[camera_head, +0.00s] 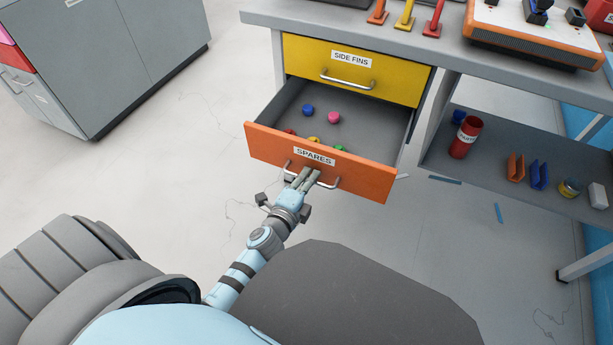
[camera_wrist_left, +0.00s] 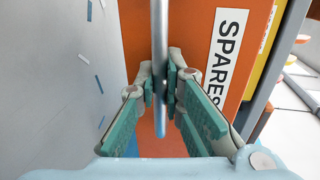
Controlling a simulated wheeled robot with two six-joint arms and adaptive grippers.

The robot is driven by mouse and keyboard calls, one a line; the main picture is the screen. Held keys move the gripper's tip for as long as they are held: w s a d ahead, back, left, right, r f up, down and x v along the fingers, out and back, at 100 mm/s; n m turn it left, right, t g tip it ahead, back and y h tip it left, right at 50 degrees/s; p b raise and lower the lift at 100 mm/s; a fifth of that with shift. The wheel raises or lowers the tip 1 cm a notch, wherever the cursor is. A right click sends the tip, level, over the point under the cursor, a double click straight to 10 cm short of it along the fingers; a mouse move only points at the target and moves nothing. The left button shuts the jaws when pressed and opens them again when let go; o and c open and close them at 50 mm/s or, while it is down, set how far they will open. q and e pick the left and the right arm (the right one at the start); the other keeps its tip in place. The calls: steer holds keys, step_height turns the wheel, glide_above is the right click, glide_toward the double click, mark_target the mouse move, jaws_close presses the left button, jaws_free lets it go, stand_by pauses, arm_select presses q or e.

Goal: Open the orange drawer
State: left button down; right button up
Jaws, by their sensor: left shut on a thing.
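The orange drawer (camera_head: 350,173), labelled SPARES, is pulled well out from the bench below the yellow SIDE FINS drawer. Several small coloured caps, blue, pink, yellow, green and red, lie inside it. A metal bar handle (camera_head: 327,184) runs across its front. My left gripper (camera_head: 303,180) is at this handle and shut on it. In the left wrist view the handle (camera_wrist_left: 160,40) passes between the green-padded fingers, in front of the orange drawer front (camera_wrist_left: 190,35). My right gripper is not in view.
The yellow drawer (camera_head: 395,78) above is closed. On the lower shelf at right stand a red can (camera_head: 465,137), orange and blue holders and small items. A grey cabinet (camera_head: 110,50) stands at far left. The floor left of the drawer is clear.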

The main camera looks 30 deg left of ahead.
arm_select(q)
steer(key=c, duration=1.7)
jaws_free()
steer(key=shift+s, duration=0.15)
steer(key=v, duration=1.1)
steer(key=shift+s, duration=0.3)
steer(key=shift+d+r, duration=0.1)
steer(key=shift+r, duration=0.05)
